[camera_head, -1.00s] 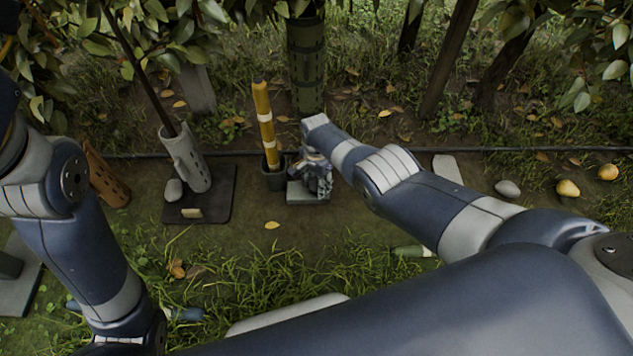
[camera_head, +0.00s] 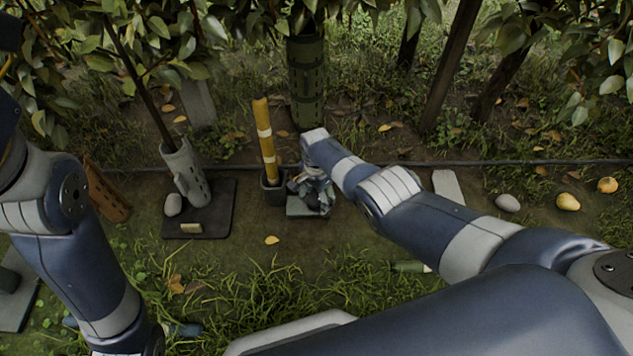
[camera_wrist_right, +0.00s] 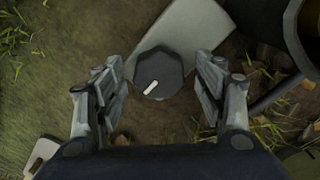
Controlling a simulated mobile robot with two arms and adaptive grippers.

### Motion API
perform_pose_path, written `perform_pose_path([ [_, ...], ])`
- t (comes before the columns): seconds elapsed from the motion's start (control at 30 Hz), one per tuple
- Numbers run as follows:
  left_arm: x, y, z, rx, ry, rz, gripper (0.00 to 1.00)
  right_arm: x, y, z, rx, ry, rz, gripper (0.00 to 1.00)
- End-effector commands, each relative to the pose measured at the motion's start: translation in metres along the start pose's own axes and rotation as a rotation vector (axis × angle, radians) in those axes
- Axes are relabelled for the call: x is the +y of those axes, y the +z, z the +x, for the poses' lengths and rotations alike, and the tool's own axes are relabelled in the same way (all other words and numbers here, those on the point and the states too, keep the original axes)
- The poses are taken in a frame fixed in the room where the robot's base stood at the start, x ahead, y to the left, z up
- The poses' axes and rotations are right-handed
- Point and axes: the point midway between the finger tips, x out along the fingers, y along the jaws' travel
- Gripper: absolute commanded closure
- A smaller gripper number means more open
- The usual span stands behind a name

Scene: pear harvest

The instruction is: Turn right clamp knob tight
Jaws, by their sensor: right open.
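A dark, many-sided clamp knob (camera_wrist_right: 159,74) with a white mark on its face shows in the right wrist view. The mark points to the lower left. My right gripper (camera_wrist_right: 166,88) is open, with one finger on each side of the knob. Gaps show between the knob and both fingers. In the head view my right gripper (camera_head: 312,192) is over a small grey base plate (camera_head: 300,211) and hides the knob. My left arm comes down the left side of the head view, but its gripper is out of the picture.
A yellow banded post (camera_head: 265,140) stands in a dark holder (camera_head: 273,192) just left of my right gripper. A green perforated tree guard (camera_head: 306,85) stands behind. A grey sleeve (camera_head: 187,172) stands on a dark mat (camera_head: 222,210). Stones and pears lie at right.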

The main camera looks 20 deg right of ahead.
Motion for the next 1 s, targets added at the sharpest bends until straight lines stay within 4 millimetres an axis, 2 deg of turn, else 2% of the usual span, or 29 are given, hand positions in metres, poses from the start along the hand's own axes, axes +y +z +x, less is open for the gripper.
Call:
perform_pose_path([
  [0.37,0.000,0.000,-0.001,-0.002,0.001,-0.001,0.51,0.001,0.000,-0.024,0.001,-0.002,0.001,0.36],
  [1.0,0.001,0.000,-0.001,-0.003,0.001,-0.001,0.51,0.001,0.000,-0.107,0.001,-0.002,0.002,0.36],
])
